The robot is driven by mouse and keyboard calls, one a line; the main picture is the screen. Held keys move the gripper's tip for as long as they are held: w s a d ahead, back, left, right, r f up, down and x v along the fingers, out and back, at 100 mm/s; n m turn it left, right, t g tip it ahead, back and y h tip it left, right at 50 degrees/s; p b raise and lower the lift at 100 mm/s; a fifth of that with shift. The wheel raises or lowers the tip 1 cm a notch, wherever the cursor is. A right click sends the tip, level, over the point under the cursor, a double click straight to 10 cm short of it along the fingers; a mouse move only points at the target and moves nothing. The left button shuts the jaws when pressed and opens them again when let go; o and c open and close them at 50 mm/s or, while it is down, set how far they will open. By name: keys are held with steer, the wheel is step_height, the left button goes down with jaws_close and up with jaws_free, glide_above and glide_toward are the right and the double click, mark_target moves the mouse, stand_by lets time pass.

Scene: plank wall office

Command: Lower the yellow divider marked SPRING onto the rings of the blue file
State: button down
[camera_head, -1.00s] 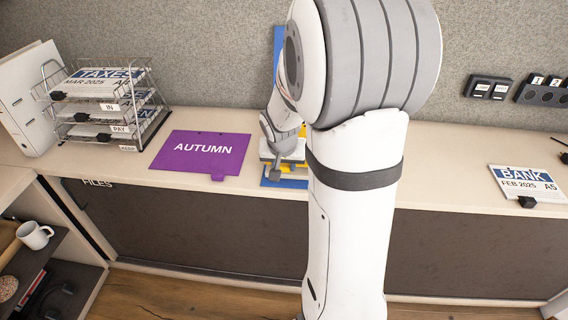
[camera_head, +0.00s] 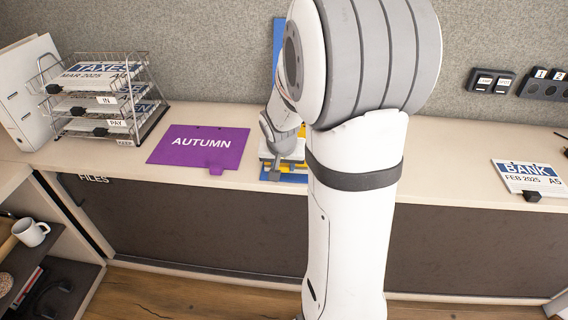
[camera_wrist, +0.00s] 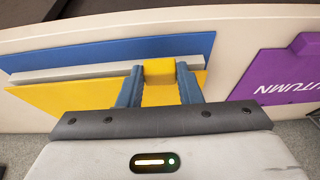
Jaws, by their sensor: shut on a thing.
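The yellow divider (camera_wrist: 75,100) is in my gripper (camera_wrist: 160,72), whose two fingers are shut on its yellow tab in the wrist view. Its SPRING marking does not show. The blue file (camera_wrist: 130,50) lies under and beyond the divider, with a pale grey bar between them in that view. Whether the divider touches the rings is hidden. In the head view my arm covers most of the file; its upright blue cover (camera_head: 278,45) and a blue strip at the counter's front edge show. Bits of yellow (camera_head: 292,166) show at my gripper.
A purple AUTUMN divider (camera_head: 198,157) lies flat on the counter just left of the file. A wire tray rack (camera_head: 150,120) with papers stands further left, beside white binders (camera_head: 22,100). A BANK sheet (camera_head: 530,186) lies at the right. The counter between my arm and it is clear.

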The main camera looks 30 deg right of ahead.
steer(key=shift+f+b, duration=0.4)
steer(key=shift+f, duration=0.1)
steer(key=c, duration=0.9)
jaws_free()
steer(key=shift+c, duration=0.2)
steer(key=p+v, duration=0.1)
steer(key=v, duration=0.6)
steer(key=shift+r, duration=0.4)
steer(key=shift+s, duration=0.1)
steer(key=s+a+r+n+y+p, duration=0.1)
steer(key=s+a+r+n+p, duration=0.2)
steer(key=s+a+r+p, duration=0.3)
steer(key=s+a+r+n+g+y+p, duration=0.1)
steer(key=s+a+r+n+p, duration=0.2)
steer(key=s+a+r+p, duration=0.2)
steer(key=s+r+p, duration=0.1)
steer(key=s+r, duration=0.2)
steer(key=s, duration=0.2)
steer(key=shift+s+a+r, duration=0.35)
steer(key=shift+a, duration=0.05)
